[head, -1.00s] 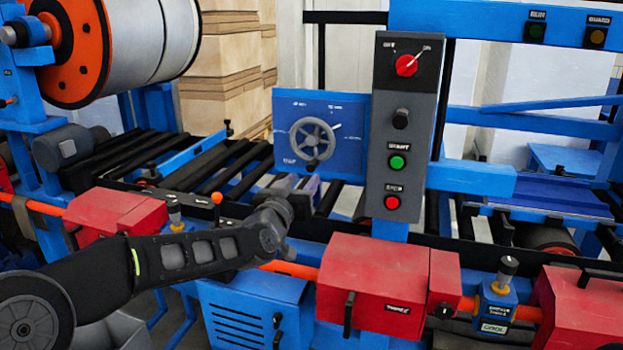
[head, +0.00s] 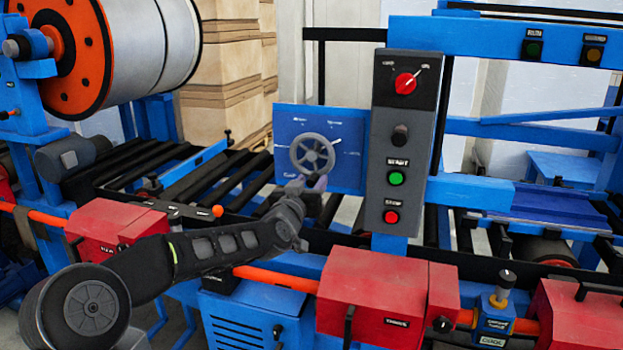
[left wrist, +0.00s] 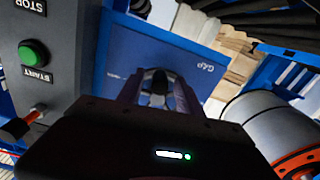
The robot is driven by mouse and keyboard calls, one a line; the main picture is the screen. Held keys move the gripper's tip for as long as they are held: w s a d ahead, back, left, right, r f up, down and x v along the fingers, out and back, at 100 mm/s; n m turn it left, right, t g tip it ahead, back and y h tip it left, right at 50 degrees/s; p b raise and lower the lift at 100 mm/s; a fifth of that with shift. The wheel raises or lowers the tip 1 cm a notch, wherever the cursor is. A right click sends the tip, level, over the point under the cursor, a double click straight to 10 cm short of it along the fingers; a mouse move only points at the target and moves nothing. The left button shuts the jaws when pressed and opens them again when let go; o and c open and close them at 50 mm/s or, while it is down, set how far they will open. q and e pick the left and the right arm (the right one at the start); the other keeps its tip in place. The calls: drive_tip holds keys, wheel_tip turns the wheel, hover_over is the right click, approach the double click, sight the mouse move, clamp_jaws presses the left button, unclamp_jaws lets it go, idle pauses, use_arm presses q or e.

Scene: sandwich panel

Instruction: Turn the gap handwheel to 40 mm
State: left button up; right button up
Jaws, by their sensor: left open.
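The gap handwheel (head: 298,146) is a grey spoked wheel on a blue panel (head: 345,124) with small white marks around it. A white pointer line shows at its upper right; the scale text is too small to read. My left gripper (head: 308,183) is at the wheel's lower edge and hides its bottom part. In the left wrist view its open fingers (left wrist: 157,92) stand on either side of a dark knob (left wrist: 155,80), in front of the blue panel marked GAP. I cannot tell whether they touch the knob. My right gripper is not in view.
A grey control box (head: 398,150) with a red selector, a dark knob, a green START button (head: 396,178) and a red STOP button stands just right of the panel. Black rollers (head: 190,182) lie to the left. Red housings (head: 372,300) and an orange bar run below.

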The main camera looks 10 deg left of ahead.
use_arm(q)
drive_tip(key=shift+w, duration=0.3)
clamp_jaws()
idle(0.3)
